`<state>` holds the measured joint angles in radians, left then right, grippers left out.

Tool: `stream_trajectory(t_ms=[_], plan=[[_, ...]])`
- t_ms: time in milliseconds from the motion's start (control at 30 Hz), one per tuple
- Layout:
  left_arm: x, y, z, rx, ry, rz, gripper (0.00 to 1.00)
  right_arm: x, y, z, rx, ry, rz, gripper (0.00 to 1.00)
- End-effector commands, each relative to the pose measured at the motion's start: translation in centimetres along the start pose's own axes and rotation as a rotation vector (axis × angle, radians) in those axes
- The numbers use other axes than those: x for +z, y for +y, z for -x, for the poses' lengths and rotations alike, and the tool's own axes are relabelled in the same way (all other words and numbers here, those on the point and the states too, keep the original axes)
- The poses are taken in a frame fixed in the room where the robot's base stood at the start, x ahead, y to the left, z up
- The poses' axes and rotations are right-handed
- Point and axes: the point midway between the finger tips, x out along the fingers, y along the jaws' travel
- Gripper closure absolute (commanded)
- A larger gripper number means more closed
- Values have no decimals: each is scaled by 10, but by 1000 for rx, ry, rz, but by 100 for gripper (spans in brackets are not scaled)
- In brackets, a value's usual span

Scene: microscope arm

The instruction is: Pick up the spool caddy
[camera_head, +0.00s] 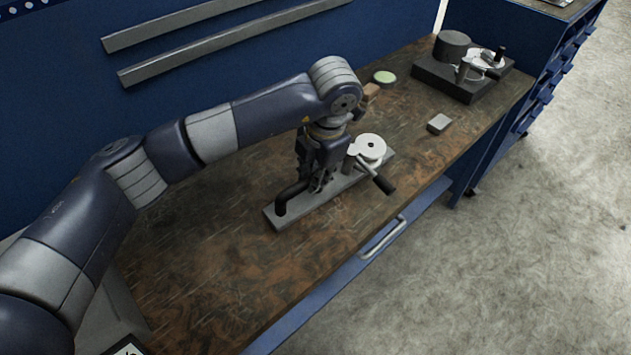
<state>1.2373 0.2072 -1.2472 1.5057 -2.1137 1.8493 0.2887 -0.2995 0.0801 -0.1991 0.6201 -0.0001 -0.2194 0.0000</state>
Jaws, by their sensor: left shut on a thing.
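The spool caddy, as I take it, is the long grey base plate (335,193) with a white round spool (370,147), a post and a dark handle sticking out to the right. It lies on the brown bench top, or so close to it that I cannot tell a gap. My left gripper (318,185) points down over the middle of the plate and is shut on the caddy. The fingers and arm hide the exact part held. A black bent piece stands at the plate's near left end. My right gripper is out of view.
A black-based device (465,80) with a dark cylinder and white disc stands at the bench's far right. A small grey block (439,123), a green-topped round item (384,77) and a brown block (371,91) lie nearer. The bench front is clear.

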Motion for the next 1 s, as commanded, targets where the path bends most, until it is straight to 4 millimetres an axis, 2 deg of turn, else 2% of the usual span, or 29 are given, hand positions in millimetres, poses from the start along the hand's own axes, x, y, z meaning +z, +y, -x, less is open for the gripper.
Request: stream_trajectory(t_ms=[67,267,800,1000], plan=[[2,3,9,4,-8,1,100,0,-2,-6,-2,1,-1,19],[-12,-15,13,2,-6,-2,100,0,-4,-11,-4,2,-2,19],[-76,-95,40,4,-8,-4,100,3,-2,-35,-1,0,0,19],[-91,-114,46,2,-8,-2,100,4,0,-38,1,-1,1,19]])
